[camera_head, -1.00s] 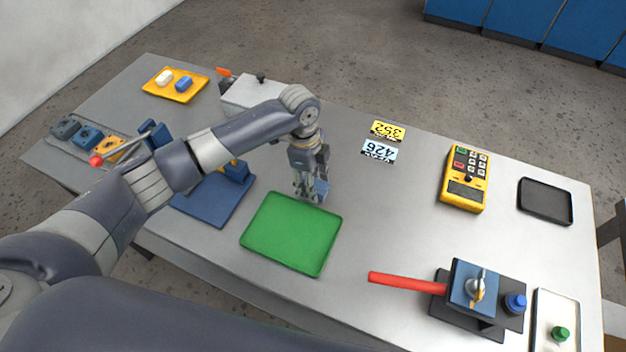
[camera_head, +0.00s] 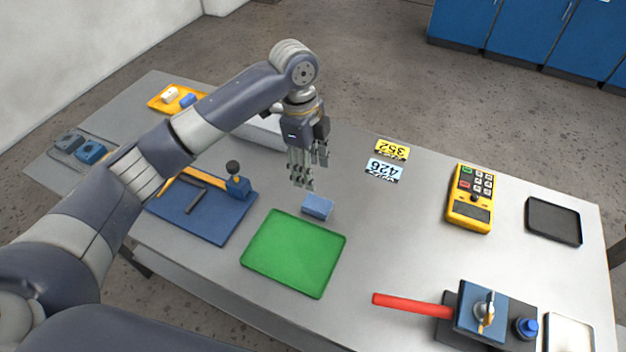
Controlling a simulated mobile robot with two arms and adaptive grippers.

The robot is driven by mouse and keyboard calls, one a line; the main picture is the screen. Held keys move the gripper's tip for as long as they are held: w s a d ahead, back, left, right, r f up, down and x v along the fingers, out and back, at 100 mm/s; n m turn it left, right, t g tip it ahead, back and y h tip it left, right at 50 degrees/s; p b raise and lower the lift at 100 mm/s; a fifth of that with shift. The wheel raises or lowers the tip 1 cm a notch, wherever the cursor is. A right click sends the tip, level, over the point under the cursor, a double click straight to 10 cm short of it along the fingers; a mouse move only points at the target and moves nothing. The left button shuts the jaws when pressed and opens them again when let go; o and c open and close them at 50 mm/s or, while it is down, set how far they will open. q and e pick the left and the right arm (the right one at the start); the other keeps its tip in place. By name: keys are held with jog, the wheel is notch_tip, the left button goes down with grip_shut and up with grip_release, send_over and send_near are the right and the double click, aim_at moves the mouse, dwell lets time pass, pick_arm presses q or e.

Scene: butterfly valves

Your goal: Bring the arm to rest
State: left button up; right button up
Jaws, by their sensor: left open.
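My left gripper (camera_head: 303,180) hangs fingers down above the middle of the grey table (camera_head: 390,245). It is open with nothing between its fingers. A light blue block (camera_head: 317,207) lies on the table just below and to the right of the fingertips, apart from them, behind the green tray (camera_head: 294,253). The left arm reaches in from the left, bent at a raised elbow. My right gripper does not show.
A blue mat (camera_head: 206,221) with tools lies left of the tray. A valve with a red handle (camera_head: 412,305) stands at the front right. A yellow meter (camera_head: 470,198) and a black tray (camera_head: 553,221) lie right. Two number tags (camera_head: 384,168) lie at the back.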

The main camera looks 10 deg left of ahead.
pick_arm(q)
jog(key=shift+r, duration=0.3)
